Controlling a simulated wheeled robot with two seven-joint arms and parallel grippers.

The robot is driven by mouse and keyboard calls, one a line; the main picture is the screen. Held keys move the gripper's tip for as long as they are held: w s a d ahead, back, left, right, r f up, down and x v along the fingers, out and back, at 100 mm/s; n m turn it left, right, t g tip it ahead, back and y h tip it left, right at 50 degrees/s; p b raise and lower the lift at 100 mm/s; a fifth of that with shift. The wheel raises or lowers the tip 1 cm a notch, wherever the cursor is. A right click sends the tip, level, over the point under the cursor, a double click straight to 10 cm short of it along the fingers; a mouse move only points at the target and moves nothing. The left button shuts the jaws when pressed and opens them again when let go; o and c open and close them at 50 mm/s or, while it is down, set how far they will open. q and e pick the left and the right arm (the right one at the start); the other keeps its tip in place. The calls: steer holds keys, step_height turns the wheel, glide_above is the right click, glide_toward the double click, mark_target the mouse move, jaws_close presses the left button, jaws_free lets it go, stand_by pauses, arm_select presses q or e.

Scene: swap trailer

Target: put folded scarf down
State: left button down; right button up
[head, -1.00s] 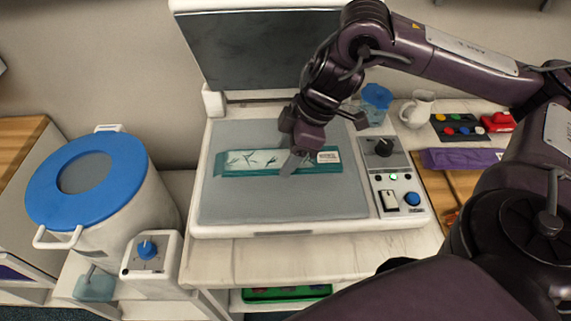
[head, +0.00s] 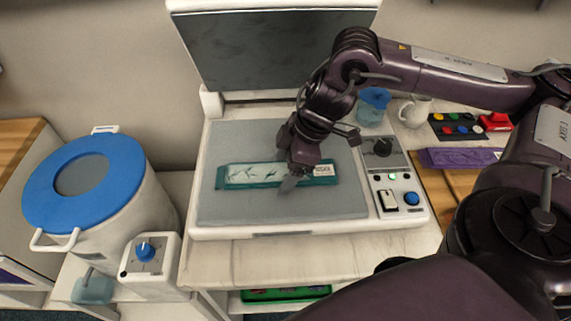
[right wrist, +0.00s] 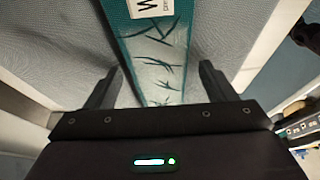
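The folded scarf (head: 247,175) is a long teal strip with a pale leaf-patterned face and a white label near its right end. It lies flat across the grey bed (head: 235,210) of the press. My right gripper (head: 293,184) is over the scarf, right of its middle, and hides part of it. In the right wrist view the scarf (right wrist: 160,72) runs between the two fingers (right wrist: 163,75), with a gap visible on each side, so the gripper is open around it. My left gripper is out of view.
The press lid (head: 280,50) stands open behind the bed. The control panel (head: 391,185) is at the bed's right. A white drum with a blue ring lid (head: 50,195) stands left. A blue cup (head: 373,107), a white jug (head: 415,111) and a purple folded cloth (head: 460,158) are right.

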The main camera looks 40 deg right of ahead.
steer(key=shift+r, duration=0.1)
steer(key=shift+r, duration=0.25)
steer(key=p+v, duration=0.3)
steer(key=v, duration=0.8)
steer(key=shift+r, duration=0.3)
steer(key=shift+s+d, duration=0.1)
